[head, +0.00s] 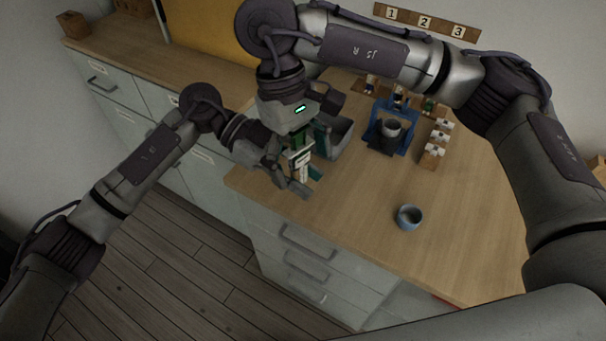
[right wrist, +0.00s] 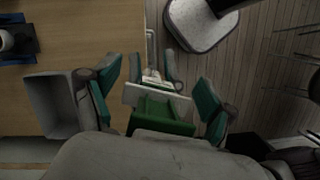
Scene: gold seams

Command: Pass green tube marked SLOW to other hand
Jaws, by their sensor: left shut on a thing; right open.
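The green tube (head: 303,168) with a white label is upright near the counter's front-left corner; I cannot read its marking. It also shows in the right wrist view (right wrist: 162,120), green with a pale band. My left gripper (head: 290,178) comes in from the left and is shut on the tube, its fingers partly hidden. My right gripper (head: 298,150) reaches down over the tube from above. In the right wrist view its teal-padded fingers (right wrist: 158,98) are open, one on each side of the tube, with visible gaps.
A grey bin (head: 341,138) stands close beside the grippers. A blue-grey cup (head: 408,218) stands on the open front counter (head: 465,235).

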